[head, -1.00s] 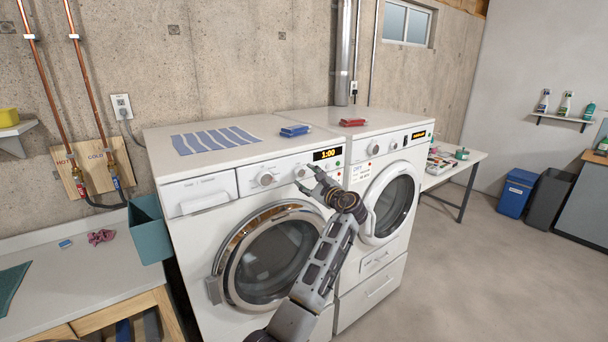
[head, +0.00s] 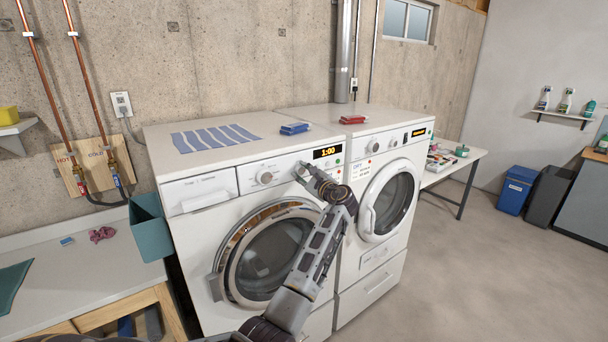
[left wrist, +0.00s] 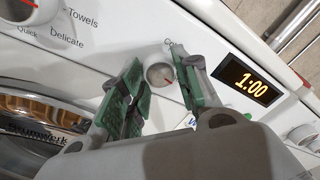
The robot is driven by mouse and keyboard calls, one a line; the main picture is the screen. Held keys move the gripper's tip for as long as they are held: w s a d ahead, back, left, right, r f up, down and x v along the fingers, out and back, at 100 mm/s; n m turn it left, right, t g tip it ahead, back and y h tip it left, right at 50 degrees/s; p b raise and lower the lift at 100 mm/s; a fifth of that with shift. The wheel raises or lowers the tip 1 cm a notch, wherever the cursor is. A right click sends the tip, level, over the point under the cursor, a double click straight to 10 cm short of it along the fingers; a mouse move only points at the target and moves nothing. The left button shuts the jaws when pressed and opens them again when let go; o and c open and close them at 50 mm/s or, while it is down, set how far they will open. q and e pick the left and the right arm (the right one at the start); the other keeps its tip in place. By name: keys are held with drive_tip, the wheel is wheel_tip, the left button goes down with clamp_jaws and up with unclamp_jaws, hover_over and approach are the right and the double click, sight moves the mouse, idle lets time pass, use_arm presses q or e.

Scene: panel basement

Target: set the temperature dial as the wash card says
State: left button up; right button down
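The temperature dial (left wrist: 160,75) is a small round silver knob with a red mark, right of the larger program dial (left wrist: 18,8) on the left machine's panel. Its printed label is mostly hidden. My left gripper (head: 305,172) is at this dial in the head view and covers much of it. In the left wrist view the green-padded fingers (left wrist: 157,82) stand apart on either side of the dial, with gaps visible. A white card (head: 361,171) with writing too small to read is on the right machine's front. My right gripper is not in view.
The display (left wrist: 248,82) reads 1:00, right of the fingers. The left machine's round door (head: 268,258) lies below. A striped cloth (head: 215,138), a blue item (head: 294,129) and a red item (head: 353,119) lie on top. A teal bin (head: 150,228) hangs at left.

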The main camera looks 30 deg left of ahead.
use_arm(q)
drive_tip(key=shift+c, duration=0.8)
